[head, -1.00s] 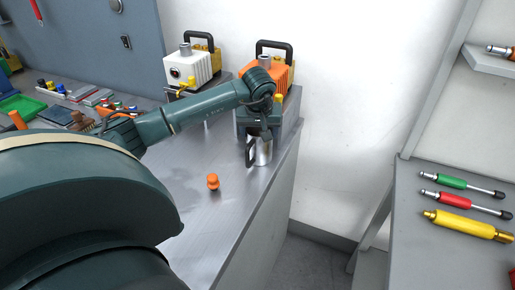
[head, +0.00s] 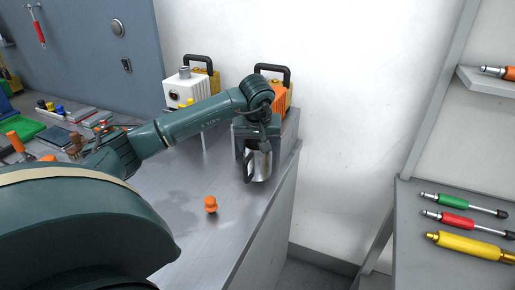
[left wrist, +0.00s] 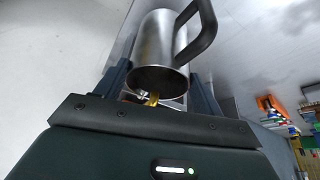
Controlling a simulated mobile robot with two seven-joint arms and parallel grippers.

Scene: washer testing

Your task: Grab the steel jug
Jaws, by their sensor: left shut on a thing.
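The steel jug (head: 262,166) is a shiny metal cylinder with a dark handle, near the right edge of the metal bench in the head view. My left gripper (head: 259,147) comes down on it from above and is shut on it. In the left wrist view the jug (left wrist: 158,55) sits between the two fingers of my left gripper (left wrist: 158,88), its handle (left wrist: 200,30) pointing to the upper right. The head view does not clearly show whether its base touches the bench. My right gripper is not in view.
An orange knob-like piece (head: 211,204) stands on the bench (head: 225,225) in front of the jug. A white machine (head: 190,90) and an orange machine (head: 268,93) stand behind. Green, red and yellow tools (head: 470,246) lie on a grey surface at right.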

